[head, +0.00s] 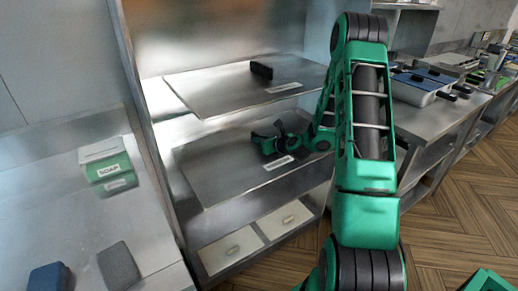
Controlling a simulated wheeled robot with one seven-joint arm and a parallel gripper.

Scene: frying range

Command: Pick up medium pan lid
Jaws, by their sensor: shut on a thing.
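Two flat steel plates, each with a small white label, lie one above the other in the steel rack. The upper plate (205,88) has a black block handle (261,71). My gripper (268,137) is over the middle of the lower plate (215,172), shut at the spot where a similar handle would sit. The lower plate looks like the pan lid in my grip; the jaws hide its handle. I cannot read the labels or tell whether the plate is raised off its shelf.
Two pale drawers (260,240) are below the rack. A steel counter at left holds a green and white soap box (107,167), a grey block (118,265) and a blue block (48,278). Blue-lidded pans (415,84) stand on the right counter. Wooden floor is open at right.

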